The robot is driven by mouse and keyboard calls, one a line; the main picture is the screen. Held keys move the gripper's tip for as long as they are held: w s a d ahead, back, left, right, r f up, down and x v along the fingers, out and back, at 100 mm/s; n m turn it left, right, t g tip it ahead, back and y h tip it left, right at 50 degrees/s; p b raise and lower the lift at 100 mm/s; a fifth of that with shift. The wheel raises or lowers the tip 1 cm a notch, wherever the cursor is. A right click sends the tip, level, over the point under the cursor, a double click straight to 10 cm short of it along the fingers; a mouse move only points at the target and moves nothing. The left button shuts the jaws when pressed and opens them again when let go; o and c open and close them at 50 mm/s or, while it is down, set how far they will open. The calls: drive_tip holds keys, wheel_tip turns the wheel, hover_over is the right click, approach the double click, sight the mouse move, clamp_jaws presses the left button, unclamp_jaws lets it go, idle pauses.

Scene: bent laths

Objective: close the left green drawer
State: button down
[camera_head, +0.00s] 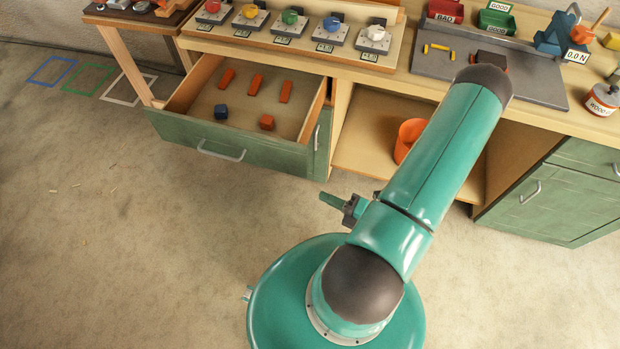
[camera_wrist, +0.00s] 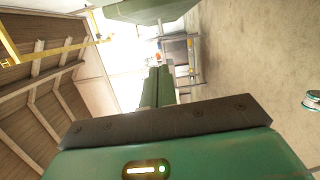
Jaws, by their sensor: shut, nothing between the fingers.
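The left green drawer (camera_head: 230,145) is pulled out from under the bench, with its grey handle (camera_head: 221,152) on the front. It holds several orange pieces, one of them blocky, and a dark blue block. My gripper (camera_head: 328,200) is low over the floor, to the right of and nearer than the drawer front, apart from it, pointing left. Its fingers (camera_wrist: 158,85) are together and empty in the wrist view. A green panel with a handle, probably the drawer front (camera_wrist: 150,9), shows at that view's top edge. My forearm is mostly hidden behind my upper arm.
The bench (camera_head: 345,70) carries a rack with several coloured knobs, GOOD and BAD bins and a grey mat. An orange bucket (camera_head: 408,135) stands in the open bay right of the drawer. Floor before the left drawer is clear.

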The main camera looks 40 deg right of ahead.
sight(304, 172)
drive_tip(key=shift+m+h, duration=0.3)
drive_tip(key=shift+m, duration=0.2)
drive_tip(key=shift+w+a+f, duration=0.1)
drive_tip(key=shift+w+f, duration=0.1)
drive_tip(key=shift+w, duration=2.65)
drive_tip(key=shift+w+a+f, duration=0.1)
drive_tip(key=shift+w+f, duration=0.05)
drive_tip(key=shift+w, duration=2.7)
drive_tip(key=shift+d, duration=0.15)
